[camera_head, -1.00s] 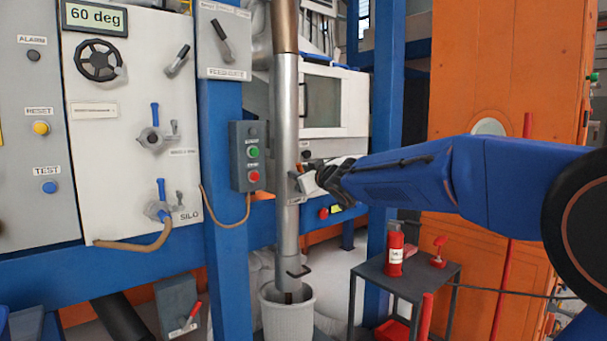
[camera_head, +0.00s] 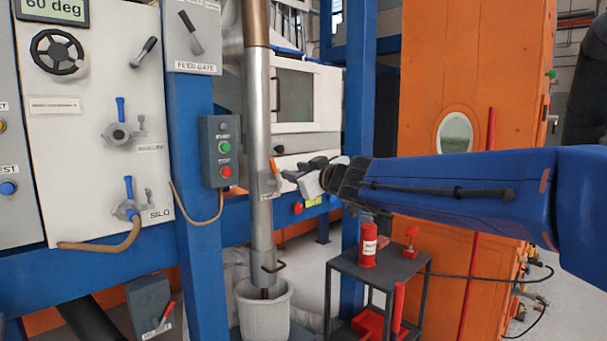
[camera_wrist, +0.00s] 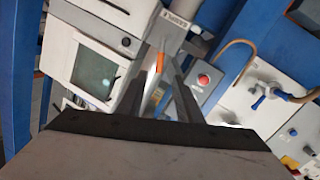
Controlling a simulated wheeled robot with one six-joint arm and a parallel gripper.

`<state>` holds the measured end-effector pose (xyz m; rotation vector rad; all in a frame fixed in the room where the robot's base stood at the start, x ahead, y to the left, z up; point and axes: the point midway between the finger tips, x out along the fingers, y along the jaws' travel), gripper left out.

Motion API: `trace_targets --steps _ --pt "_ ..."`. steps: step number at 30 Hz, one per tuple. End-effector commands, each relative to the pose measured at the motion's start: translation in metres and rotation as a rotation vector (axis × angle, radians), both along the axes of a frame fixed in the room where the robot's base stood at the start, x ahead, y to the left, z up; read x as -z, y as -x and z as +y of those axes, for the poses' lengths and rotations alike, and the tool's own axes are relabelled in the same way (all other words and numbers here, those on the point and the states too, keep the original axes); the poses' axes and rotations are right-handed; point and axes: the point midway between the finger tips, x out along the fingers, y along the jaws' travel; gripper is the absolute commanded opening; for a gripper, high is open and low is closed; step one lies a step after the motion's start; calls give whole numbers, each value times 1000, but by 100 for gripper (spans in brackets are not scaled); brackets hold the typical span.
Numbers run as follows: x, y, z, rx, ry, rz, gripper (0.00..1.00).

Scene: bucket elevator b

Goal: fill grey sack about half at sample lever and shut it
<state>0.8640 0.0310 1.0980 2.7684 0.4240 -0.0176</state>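The sample lever (camera_head: 274,167) is a small orange handle on the side of the upright metal pipe (camera_head: 259,110). It also shows in the wrist view (camera_wrist: 159,62), below a "SAMPLE" label. My gripper (camera_head: 284,174) is beside the lever at the pipe's right side. In the wrist view my gripper (camera_wrist: 161,72) has its two fingers apart, with the orange handle showing between them; I cannot tell whether they touch it. A light grey open-topped container (camera_head: 264,312), perhaps the grey sack, stands under the pipe's lower end. Its contents are hidden.
A grey button box (camera_head: 219,150) on a blue post (camera_head: 193,200) is left of the pipe. A dark side table (camera_head: 375,265) with a red extinguisher (camera_head: 367,243) stands below my arm. An orange tower (camera_head: 455,60) is at right. Another handle (camera_head: 274,267) sticks out low on the pipe.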

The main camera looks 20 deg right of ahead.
Motion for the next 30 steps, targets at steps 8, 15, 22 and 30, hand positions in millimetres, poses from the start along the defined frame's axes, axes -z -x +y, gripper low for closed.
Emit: trace_targets --steps 8,15,22,30 --pt "-2 27 -9 0 1 -1 32" --pt "-2 32 -10 0 0 0 32" --pt "-2 32 -10 0 0 0 32" --pt "-2 32 -10 0 0 0 32"
